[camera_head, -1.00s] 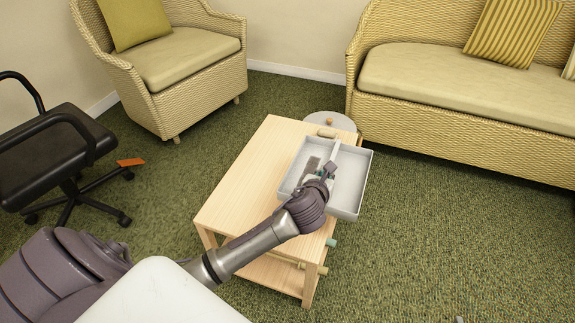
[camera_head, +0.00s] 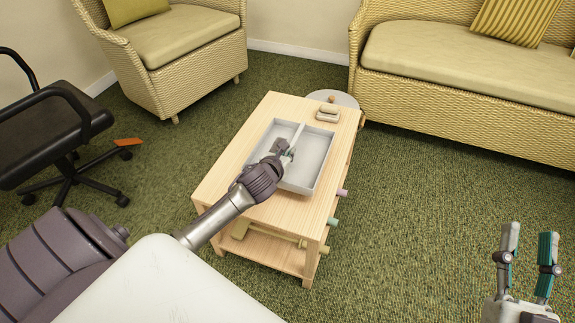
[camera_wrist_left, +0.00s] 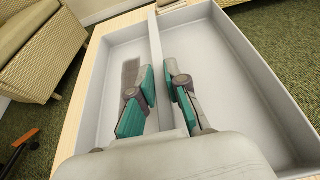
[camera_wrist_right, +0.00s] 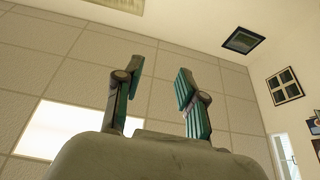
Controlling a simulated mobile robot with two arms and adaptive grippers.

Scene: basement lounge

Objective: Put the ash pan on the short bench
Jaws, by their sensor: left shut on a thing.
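The ash pan (camera_head: 315,153) is a light grey two-compartment tray with a central divider. It is at the top of the short wooden bench (camera_head: 225,180), over its middle; I cannot tell whether its underside rests on the wood. My left gripper (camera_head: 285,150) is shut on the pan's central divider. In the left wrist view, the fingers (camera_wrist_left: 160,90) close on either side of the divider, and both compartments of the pan (camera_wrist_left: 235,85) look empty. My right gripper (camera_head: 527,240) is open and empty, off to the right of the bench; its fingers (camera_wrist_right: 155,90) point up in its own view.
A small beige object (camera_head: 327,113) lies at the bench's far end, and a round grey thing (camera_head: 340,99) stands behind it. A wicker sofa (camera_head: 460,110), wicker armchair (camera_head: 180,70) and black office chair (camera_head: 45,140) surround the bench. Carpet to the right is clear.

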